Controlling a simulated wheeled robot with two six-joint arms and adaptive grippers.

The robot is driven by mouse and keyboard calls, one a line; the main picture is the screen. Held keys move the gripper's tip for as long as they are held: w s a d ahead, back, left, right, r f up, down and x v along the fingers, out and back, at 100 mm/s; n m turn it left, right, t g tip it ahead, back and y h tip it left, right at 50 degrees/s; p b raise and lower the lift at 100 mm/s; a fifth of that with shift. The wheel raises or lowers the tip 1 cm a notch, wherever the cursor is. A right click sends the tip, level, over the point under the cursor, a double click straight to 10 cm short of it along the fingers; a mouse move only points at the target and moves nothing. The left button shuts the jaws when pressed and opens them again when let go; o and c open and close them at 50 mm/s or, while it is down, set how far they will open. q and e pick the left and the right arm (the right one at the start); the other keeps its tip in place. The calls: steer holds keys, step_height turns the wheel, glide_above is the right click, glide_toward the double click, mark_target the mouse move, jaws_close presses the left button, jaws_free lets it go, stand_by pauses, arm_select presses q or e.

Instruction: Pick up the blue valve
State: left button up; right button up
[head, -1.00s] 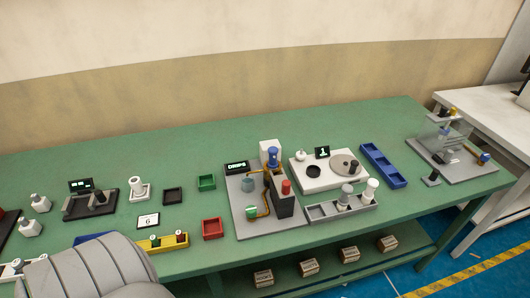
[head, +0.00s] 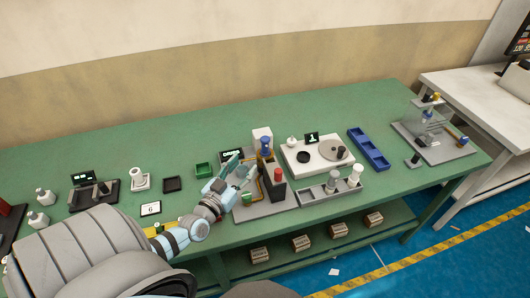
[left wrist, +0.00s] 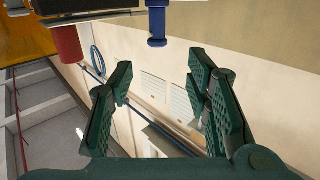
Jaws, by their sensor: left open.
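The blue valve (head: 265,143) stands upright at the back of the grey fixture board (head: 262,209), in front of a white box. In the left wrist view the blue valve (left wrist: 157,22) shows at the top edge, beyond my fingertips and apart from them. My left gripper (head: 240,171) is open over the left part of the board, left of and nearer than the valve. Its two green padded fingers (left wrist: 159,75) are spread with nothing between them. My right gripper is in neither view.
A small display (head: 232,154) and brass pipework are close by. Right of the board are a white turntable unit (head: 318,166) and a blue tray (head: 368,148). The back of the green table is clear.

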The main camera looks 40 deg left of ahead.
mark_target(263, 144)
arm_select(q)
steer(key=w+b, duration=0.2)
steer(key=w, duration=0.2)
steer(key=w+a+b, duration=0.1)
steer(key=w+b, duration=0.1)
steer(key=w, duration=0.3)
steer(key=w+a+b, duration=0.1)
steer(key=w+b, duration=0.1)
steer(key=w, duration=0.2)
steer(key=shift+w+f, duration=0.35)
steer(key=shift+w+r, duration=0.1)
steer(key=shift+r, duration=0.1)
jaws_close()
